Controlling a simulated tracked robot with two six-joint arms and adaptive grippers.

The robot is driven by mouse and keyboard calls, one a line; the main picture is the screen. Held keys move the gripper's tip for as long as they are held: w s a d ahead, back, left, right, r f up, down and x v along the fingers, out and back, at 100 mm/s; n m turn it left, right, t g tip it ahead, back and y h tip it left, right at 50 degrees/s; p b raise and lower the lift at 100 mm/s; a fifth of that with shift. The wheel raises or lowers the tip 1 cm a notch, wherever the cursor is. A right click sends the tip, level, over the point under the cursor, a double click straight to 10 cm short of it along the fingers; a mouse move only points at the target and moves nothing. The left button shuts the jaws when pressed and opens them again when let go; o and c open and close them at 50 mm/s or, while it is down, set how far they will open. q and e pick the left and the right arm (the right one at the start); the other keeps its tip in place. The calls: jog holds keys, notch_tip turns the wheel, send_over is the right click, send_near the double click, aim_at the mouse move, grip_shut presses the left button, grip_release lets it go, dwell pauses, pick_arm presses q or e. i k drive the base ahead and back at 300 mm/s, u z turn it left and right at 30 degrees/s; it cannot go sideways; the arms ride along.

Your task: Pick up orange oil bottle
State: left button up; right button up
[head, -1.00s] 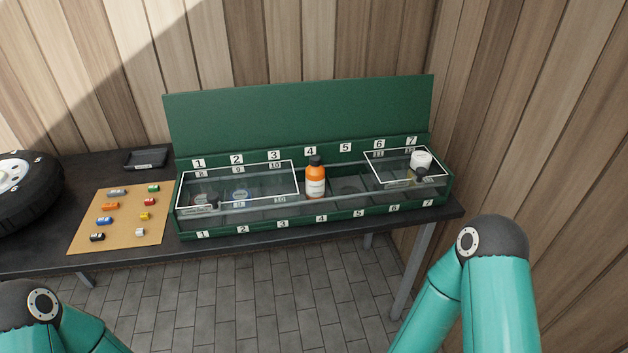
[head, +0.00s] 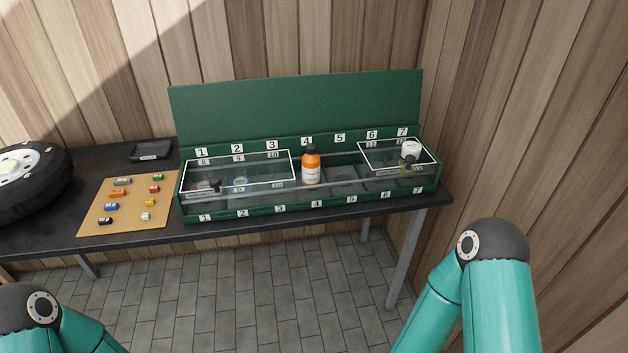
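The orange oil bottle (head: 311,168) has a black cap and a white label. It stands upright in the green compartment box (head: 262,211) on the bench, in the column marked 4. No clear cover frame lies over that column. Neither gripper is in view. Only the teal links of my two arms show, at the bottom left and bottom right, well short of the bench.
White-framed clear covers lie over the left columns (head: 238,172) and right columns (head: 395,157). A white-capped container (head: 411,149) is at column 7. A tan board (head: 130,204) holds several small coloured parts. A black tray (head: 150,151) and a wheel (head: 30,183) are left.

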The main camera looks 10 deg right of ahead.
aim_at(311, 160)
jog(key=u, duration=0.15)
jog(key=k, duration=0.15)
jog(key=z, duration=0.35)
jog(key=i, duration=1.05)
jog(key=u, duration=0.65)
